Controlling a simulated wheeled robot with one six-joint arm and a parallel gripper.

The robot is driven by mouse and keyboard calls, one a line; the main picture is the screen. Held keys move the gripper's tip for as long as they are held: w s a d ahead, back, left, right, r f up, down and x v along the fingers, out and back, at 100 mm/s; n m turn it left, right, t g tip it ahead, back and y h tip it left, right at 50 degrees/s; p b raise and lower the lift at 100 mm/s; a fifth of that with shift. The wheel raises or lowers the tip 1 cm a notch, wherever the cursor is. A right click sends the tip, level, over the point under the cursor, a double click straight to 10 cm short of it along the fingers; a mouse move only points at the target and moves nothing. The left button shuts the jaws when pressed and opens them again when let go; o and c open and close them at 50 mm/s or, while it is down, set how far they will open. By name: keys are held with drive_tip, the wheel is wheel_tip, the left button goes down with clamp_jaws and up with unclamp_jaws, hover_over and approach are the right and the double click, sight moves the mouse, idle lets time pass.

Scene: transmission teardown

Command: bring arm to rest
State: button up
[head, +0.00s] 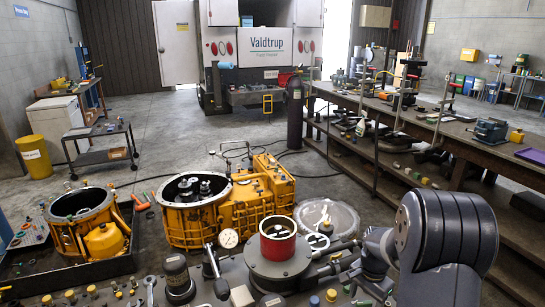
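My grey arm (440,240) rises at the lower right, with a large rounded joint standing in front of the bench.
The near work surface holds a grey housing with a red ring (278,240), a gauge (228,238) and several small parts. A yellow transmission case (240,200) stands behind it. A long workbench (465,148) runs along the right.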

drive_tip(key=shift+r+m+p, duration=0.1)
drive_tip(key=shift+m+p, duration=0.45)
drive_tip(key=shift+m, duration=0.65)
drive_tip(key=shift+r, duration=0.35)
wheel_tip(320, 180, up, 8)
drive_tip(key=b, duration=0.1)
